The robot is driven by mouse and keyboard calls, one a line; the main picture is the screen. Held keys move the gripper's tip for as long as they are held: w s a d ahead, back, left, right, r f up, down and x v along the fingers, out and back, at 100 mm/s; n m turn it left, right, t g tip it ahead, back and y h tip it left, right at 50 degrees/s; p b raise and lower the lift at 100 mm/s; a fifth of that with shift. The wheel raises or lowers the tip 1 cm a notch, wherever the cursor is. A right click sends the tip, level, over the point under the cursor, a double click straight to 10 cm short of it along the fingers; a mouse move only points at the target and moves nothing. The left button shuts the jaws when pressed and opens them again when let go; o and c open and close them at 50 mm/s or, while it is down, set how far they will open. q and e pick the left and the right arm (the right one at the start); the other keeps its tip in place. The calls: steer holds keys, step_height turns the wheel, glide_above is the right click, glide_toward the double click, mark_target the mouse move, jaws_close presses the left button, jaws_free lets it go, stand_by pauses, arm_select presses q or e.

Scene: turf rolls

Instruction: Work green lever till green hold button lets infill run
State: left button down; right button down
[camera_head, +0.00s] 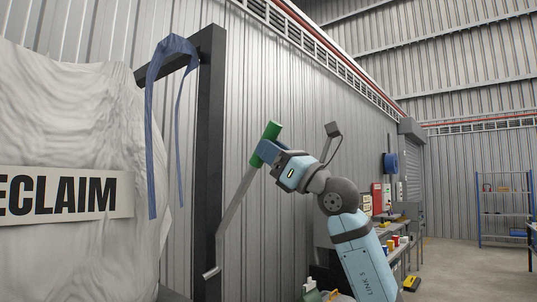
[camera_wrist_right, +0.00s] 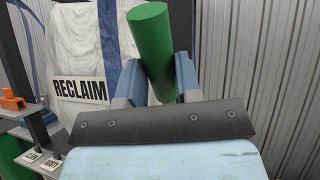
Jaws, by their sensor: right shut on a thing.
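The green lever is a grey bar (camera_head: 234,208) with a green cylindrical handle (camera_head: 273,131) at its upper end, leaning to the right. In the right wrist view the handle (camera_wrist_right: 152,45) stands between the two blue fingers. My right gripper (camera_head: 265,152) is shut on the handle, whose top end sticks out beyond the fingers; the gripper also shows in the right wrist view (camera_wrist_right: 159,78). I cannot make out the green hold button in either view. My left gripper is not in view.
A white bulk bag (camera_head: 70,120) marked "RECLAIM" hangs at left by a blue strap (camera_head: 152,140) beside a dark post (camera_head: 208,150). The right wrist view shows an orange part (camera_wrist_right: 12,100) and another green cylinder (camera_wrist_right: 10,158). Benches and open floor (camera_head: 450,270) lie at right.

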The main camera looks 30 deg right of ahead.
steer(key=c, duration=1.2)
jaws_free()
steer(key=shift+a+f, duration=0.15)
steer(key=shift+f, duration=0.1)
steer(key=o, duration=0.4)
steer(key=shift+s+r, duration=0.1)
steer(key=shift+s, duration=0.05)
steer(key=shift+d, duration=0.2)
steer(key=b+v, duration=0.1)
steer(key=v, duration=1.2)
steer(key=shift+s+b, duration=0.3)
steer(key=shift+s, duration=0.05)
steer(key=shift+d, duration=0.15)
